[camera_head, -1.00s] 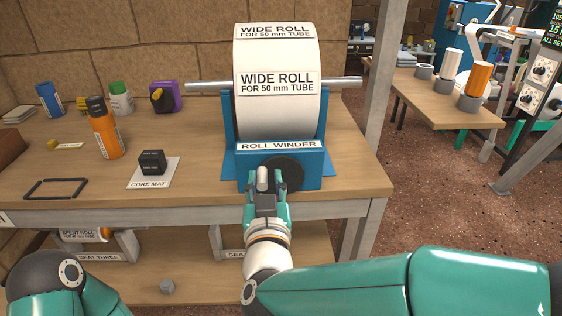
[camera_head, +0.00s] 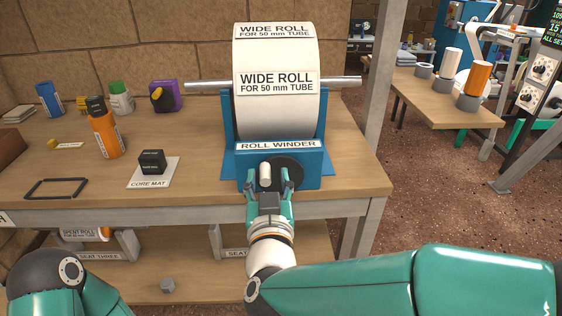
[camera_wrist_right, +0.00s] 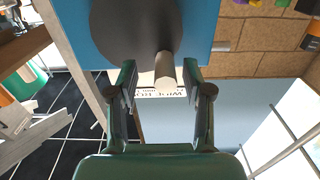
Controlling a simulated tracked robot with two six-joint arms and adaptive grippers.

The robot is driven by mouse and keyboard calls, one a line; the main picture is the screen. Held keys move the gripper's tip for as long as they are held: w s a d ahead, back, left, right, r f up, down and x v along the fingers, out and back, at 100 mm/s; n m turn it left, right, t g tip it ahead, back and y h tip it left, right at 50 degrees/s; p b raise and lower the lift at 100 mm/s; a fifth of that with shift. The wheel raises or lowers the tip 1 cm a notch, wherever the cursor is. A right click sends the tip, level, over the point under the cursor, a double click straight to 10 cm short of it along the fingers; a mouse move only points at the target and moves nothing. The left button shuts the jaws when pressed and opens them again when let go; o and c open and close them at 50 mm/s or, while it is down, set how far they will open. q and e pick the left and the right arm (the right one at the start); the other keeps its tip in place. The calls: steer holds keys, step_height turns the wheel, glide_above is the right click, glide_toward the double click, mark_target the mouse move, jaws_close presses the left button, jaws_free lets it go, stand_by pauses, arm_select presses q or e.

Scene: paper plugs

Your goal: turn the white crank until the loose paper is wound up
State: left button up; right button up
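The blue roll winder (camera_head: 229,170) stands at the right of the bench and bears the wide white paper roll (camera_head: 277,115) on a grey bar. A dark crank disc (camera_head: 290,165) on its front carries the white crank handle (camera_head: 265,172), at the disc's left side. The handle also shows in the right wrist view (camera_wrist_right: 166,68). My right gripper (camera_head: 268,180) is open. In the right wrist view its fingers (camera_wrist_right: 159,76) stand either side of the handle's end, with gaps. No loose paper end is visible on the roll's front. My left gripper is out of view.
A purple container (camera_head: 166,96) stands behind. A bench post (camera_head: 377,75) rises right of the winder.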

steer(key=shift+a, duration=0.1)
stand_by(0.3)
steer(key=shift+s+r, duration=0.1)
steer(key=shift+s, duration=2.2)
steer(key=shift+s, duration=2)
steer(key=shift+w, duration=0.1)
